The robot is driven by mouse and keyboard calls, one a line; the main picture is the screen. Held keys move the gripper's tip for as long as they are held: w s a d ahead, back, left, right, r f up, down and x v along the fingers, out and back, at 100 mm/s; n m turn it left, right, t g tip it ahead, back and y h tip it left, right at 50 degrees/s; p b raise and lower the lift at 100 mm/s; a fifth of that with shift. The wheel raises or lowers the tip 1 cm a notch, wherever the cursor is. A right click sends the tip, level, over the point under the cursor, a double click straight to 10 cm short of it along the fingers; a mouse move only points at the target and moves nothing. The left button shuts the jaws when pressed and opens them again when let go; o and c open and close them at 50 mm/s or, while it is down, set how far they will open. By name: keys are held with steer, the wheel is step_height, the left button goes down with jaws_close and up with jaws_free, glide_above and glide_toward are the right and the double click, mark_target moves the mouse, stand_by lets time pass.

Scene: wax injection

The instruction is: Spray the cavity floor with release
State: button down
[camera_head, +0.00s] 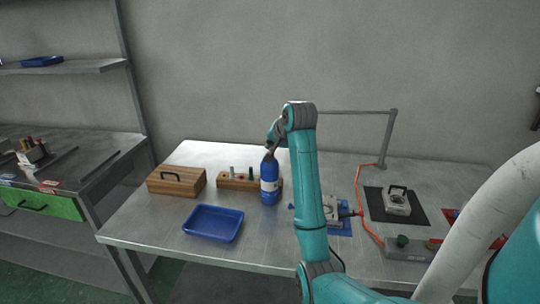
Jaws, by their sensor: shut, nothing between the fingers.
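A blue bottle (269,180) with a pale label stands upright on the metal table; it looks like the release spray. My gripper (271,147) is shut, at the top of the bottle. It is small and dark here, and I cannot tell whether it touches the bottle. A pale metal mould part (331,209) sits on a blue mat (343,231), partly hidden behind my teal arm. A second pale block with a black handle (397,204) sits on a black mat (376,207) to the right. The cavity floor cannot be made out.
A wooden rack (225,183) with small pegs is left of the bottle, beside a wooden box (176,182). An empty-looking blue tray (213,223) lies in front. A grey stand (388,140) and orange hose (363,217) are right of my arm.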

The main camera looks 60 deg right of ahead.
steer(key=shift+f, duration=0.5)
stand_by(0.6)
steer(key=shift+r, duration=0.95)
step_height(320, 180, up, 6)
stand_by(0.6)
stand_by(0.8)
